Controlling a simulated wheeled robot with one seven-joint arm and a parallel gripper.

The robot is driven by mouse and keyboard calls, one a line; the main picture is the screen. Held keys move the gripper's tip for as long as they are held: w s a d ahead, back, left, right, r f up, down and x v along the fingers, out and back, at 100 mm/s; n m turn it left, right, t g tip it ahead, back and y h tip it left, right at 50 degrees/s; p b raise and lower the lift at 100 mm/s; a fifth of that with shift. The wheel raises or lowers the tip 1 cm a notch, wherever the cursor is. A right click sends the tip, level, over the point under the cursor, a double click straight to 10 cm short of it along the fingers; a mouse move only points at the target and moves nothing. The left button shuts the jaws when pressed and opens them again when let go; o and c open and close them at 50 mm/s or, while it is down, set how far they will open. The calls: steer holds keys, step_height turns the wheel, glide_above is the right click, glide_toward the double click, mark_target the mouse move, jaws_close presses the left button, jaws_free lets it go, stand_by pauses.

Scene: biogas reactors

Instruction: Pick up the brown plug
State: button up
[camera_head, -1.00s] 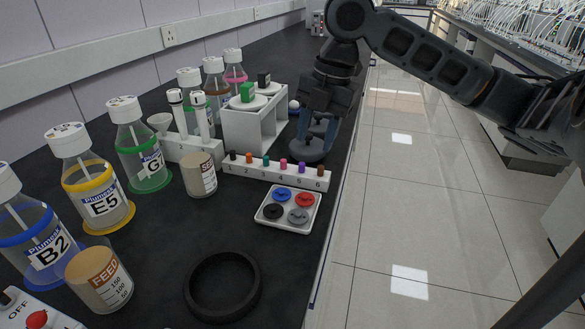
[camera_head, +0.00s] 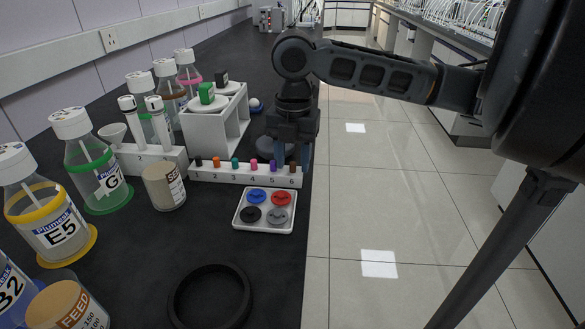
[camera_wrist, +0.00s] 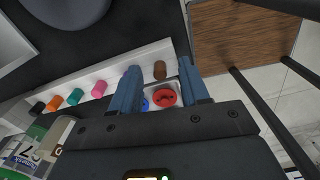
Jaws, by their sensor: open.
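The brown plug (camera_head: 293,168) stands at the right end of the white numbered rack (camera_head: 228,175), above the number 6. In the wrist view the brown plug (camera_wrist: 160,70) shows between the two blue fingertips. My gripper (camera_head: 292,157) is open and empty, pointing down over that end of the rack. I cannot tell how far above the plug the tips are. Black, orange, teal and pink plugs stand along the rack, with a purple plug (camera_head: 273,166) beside the brown one.
A white tray (camera_head: 236,226) with blue, red, black and grey discs lies in front of the rack. A white stand (camera_head: 192,135) is behind it. Bottles and a beige jar (camera_head: 160,190) are at left. The bench edge runs close on the right.

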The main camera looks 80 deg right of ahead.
steer(key=shift+c, duration=0.2)
jaws_close()
stand_by(0.6)
